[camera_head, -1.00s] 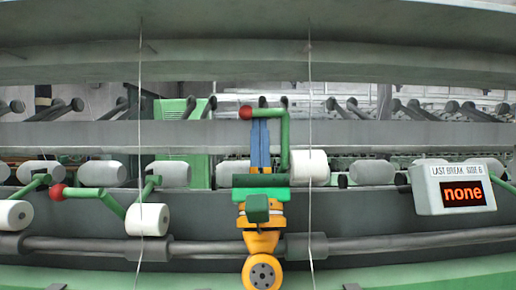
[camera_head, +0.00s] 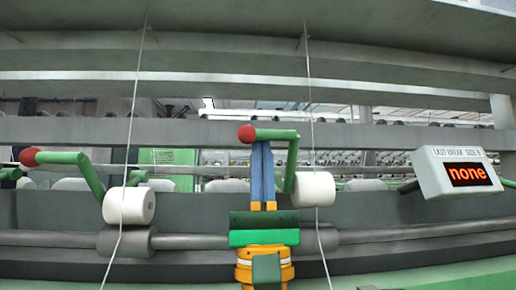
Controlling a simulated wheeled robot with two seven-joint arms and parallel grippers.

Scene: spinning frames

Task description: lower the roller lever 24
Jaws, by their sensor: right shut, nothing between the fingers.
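A green roller lever (camera_head: 291,158) stands raised at the middle, with a red knob (camera_head: 246,134) at the left end of its crossbar and a white roller (camera_head: 314,189) at its lower end. I cannot read any number on it. My right gripper (camera_head: 262,146) has blue fingers pointing up, shut and empty. Their tips meet the crossbar's outline just right of the knob; whether they touch it, I cannot tell. My left gripper is not in view.
A second green lever (camera_head: 91,174) with a red knob (camera_head: 29,157) and white roller (camera_head: 129,205) is on the left. A display box (camera_head: 459,172) reading "none" is at the right. Thin yarns (camera_head: 313,95) run down beside the rollers, and a grey shaft (camera_head: 380,236) runs across.

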